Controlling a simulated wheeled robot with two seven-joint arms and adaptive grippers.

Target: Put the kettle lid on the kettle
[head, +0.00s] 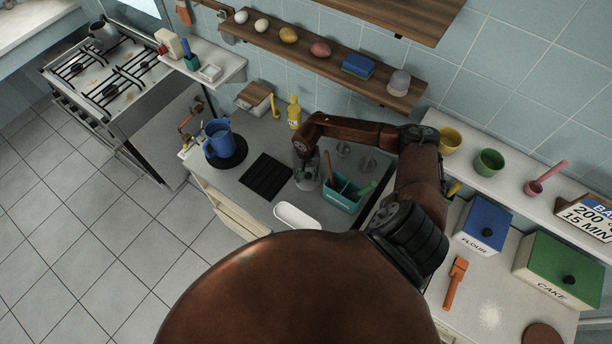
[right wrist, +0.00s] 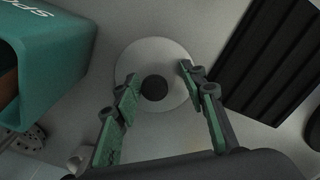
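The kettle lid (right wrist: 153,58), a pale round disc with a black knob, lies on the counter in the right wrist view. My right gripper (right wrist: 159,82) is open above it, its fingertips on either side of the knob with gaps and nothing held. In the head view my right gripper (head: 307,180) points down between the black rack and the teal caddy; the lid is hard to make out beneath it. A blue kettle (head: 217,138) with a handle and open-looking top stands upright on a round black base at the counter's left end. My left gripper is not in view.
The teal caddy (head: 343,190) with utensils stands right of the gripper; it also shows in the right wrist view (right wrist: 50,60). The black ribbed rack (head: 268,176) lies between gripper and kettle. A yellow bottle (head: 294,112) stands behind. A wooden shelf (head: 320,62) overhangs the back.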

